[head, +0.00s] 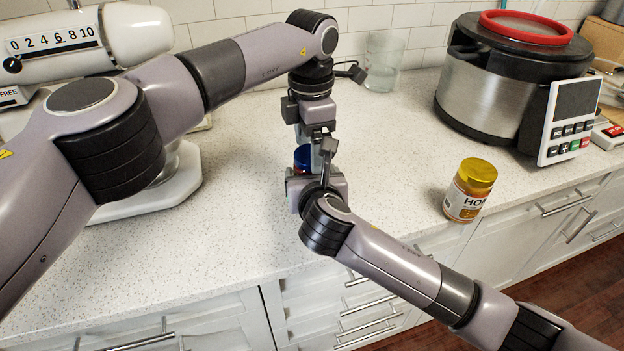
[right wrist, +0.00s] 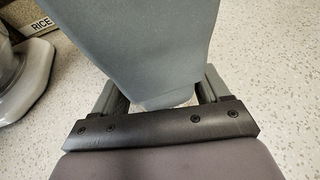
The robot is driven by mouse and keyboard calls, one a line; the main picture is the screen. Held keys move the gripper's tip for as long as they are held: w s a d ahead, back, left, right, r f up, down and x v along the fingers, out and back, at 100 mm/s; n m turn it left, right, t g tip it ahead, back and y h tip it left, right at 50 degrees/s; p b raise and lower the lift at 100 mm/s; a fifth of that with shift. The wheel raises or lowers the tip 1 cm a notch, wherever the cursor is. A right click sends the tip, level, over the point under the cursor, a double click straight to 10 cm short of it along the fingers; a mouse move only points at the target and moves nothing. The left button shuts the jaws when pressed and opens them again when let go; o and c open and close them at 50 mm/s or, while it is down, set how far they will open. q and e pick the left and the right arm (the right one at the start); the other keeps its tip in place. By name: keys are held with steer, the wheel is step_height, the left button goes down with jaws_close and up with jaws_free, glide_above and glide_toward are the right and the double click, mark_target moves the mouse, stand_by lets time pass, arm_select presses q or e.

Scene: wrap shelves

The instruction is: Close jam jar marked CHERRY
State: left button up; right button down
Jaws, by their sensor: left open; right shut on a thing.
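A small jar with a blue part (head: 303,157) stands on the counter, mostly hidden behind my grippers; its label cannot be read. My right gripper (head: 314,178) comes in from the front, low over the counter, and is shut on this jar. My left gripper (head: 317,142) points down from above, directly over the jar, with its jaws open. Whether its fingers touch the lid is hidden. In the right wrist view a large grey surface covers the middle, and the jar cannot be made out there.
A honey jar (head: 469,192) with a yellow lid stands to the right near the front edge. A steel cooker (head: 495,95) is at the back right, a clear glass (head: 383,62) at the back. A white appliance (head: 140,40) is at left. The counter between is clear.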

arm_select(q)
steer(key=shift+s+d, duration=0.3)
arm_select(e)
steer(key=shift+w+d, duration=0.15)
arm_select(q)
steer(key=shift+r, duration=2.3)
arm_select(e)
steer(key=shift+f, duration=0.1)
arm_select(q)
steer(key=shift+w, duration=0.1)
steer(key=shift+c, duration=0.4)
steer(key=r+n, duration=0.1)
steer(key=n, duration=0.3)
steer(key=shift+w+r, duration=0.15)
steer(key=shift+r, duration=0.25)
steer(key=n, duration=0.1)
steer(key=r+n, duration=0.1)
steer(key=n, duration=0.2)
steer(key=shift+a+r+n, duration=0.1)
steer(key=shift+r+n, duration=0.2)
steer(key=shift+f, duration=4.05)
